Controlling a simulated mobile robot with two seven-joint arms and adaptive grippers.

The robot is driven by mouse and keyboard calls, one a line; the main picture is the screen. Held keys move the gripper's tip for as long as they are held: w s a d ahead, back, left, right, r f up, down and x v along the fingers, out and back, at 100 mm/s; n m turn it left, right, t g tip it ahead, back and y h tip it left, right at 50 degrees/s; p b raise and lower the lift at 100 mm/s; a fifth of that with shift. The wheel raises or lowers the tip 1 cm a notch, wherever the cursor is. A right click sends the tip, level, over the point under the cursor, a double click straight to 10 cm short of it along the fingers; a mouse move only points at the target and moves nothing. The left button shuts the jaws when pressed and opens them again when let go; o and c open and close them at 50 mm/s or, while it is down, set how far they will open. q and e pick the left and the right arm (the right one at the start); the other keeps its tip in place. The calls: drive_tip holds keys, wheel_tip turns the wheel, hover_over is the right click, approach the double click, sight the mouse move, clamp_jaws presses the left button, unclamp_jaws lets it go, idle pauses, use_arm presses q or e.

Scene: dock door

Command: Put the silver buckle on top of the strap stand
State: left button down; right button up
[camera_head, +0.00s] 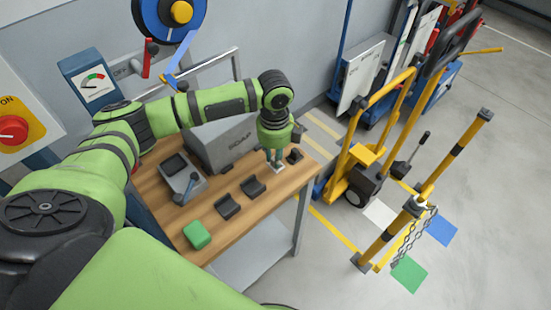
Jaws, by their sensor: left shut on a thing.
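My left gripper (275,157) points down over the far right part of the wooden workbench (262,222). It is shut on a small pale silver piece (277,168), which looks like the silver buckle. The fingers hide part of it, and I cannot tell whether it touches the bench top. Small dark stands sit on the bench: one (295,156) just right of the gripper, one (253,187) to its lower left and one (228,207) further left. I cannot tell which is the strap stand. My right gripper is not in view.
A grey box marked SOAP (224,143) stands behind and left of the gripper. A grey device with a blue lever (180,178) and a green block (197,234) are on the bench. A yellow pallet truck (367,157) and yellow posts with a chain (413,207) stand right.

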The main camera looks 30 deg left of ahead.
use_arm(q)
wheel_tip(320, 180, down, 2)
drive_tip(key=shift+f+p, duration=0.2)
drive_tip(key=shift+p, duration=0.1)
drive_tip(key=shift+f, duration=0.3)
drive_tip(key=shift+f, duration=0.15)
drive_tip(key=c, duration=1.1)
unclamp_jaws()
drive_tip(key=shift+r, duration=0.6)
wheel_tip(320, 180, up, 11)
drive_tip(key=b, duration=0.2)
drive_tip(key=shift+r+b, duration=0.1)
drive_tip(key=shift+b, duration=0.2)
